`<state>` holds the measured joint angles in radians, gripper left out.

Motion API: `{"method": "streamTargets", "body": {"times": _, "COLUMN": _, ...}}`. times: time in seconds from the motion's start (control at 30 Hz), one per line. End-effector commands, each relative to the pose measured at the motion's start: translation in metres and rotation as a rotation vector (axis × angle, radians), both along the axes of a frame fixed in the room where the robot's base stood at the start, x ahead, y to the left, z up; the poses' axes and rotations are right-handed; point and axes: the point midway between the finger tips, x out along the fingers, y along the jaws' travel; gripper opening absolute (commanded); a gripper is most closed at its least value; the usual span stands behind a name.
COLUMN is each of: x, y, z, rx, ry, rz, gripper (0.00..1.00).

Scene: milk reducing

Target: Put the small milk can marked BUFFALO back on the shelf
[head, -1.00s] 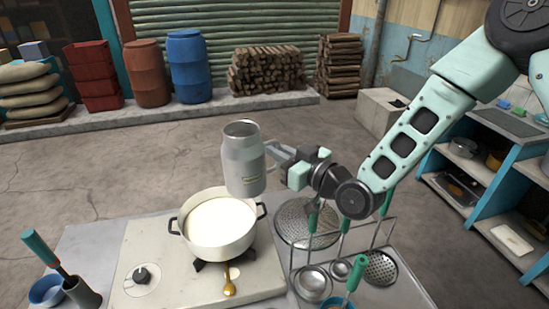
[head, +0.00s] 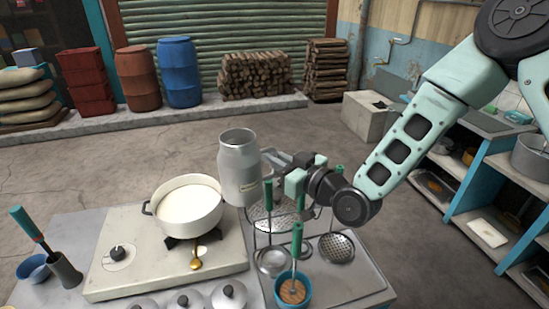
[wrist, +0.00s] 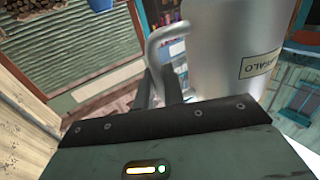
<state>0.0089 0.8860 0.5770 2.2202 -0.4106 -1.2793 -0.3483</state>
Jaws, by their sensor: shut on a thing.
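The small grey metal milk can (head: 238,167) is held upright in the air, to the right of the white pot of milk and about level with its rim in the head view. In the wrist view the can (wrist: 230,50) fills the upper right, and its label ends in "FALO", the first letters being hidden or blurred. My gripper (head: 268,165) is shut on the can's handle (wrist: 160,55) at its right side. Shelving (head: 465,215) with blue uprights stands at the right, partly behind my arm.
The white pot (head: 187,208) stands on a stove (head: 130,255). A utensil rack (head: 330,222) with upright ladles and a blue cup (head: 292,290) are below my gripper. Pot lids (head: 228,296) lie at the front edge. Open floor (head: 330,130) lies behind the counter.

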Motion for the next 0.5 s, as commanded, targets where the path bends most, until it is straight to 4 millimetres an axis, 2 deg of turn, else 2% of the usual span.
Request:
{"method": "streamTargets", "body": {"times": 0.37, "x": -0.013, "y": -0.044, "z": -0.031, "rx": 0.000, "ry": 0.006, "rz": -0.109, "gripper": 0.00}}
{"method": "streamTargets", "body": {"times": 0.5, "x": -0.021, "y": -0.071, "z": -0.049, "rx": -0.001, "ry": 0.007, "rz": -0.176, "gripper": 0.00}}
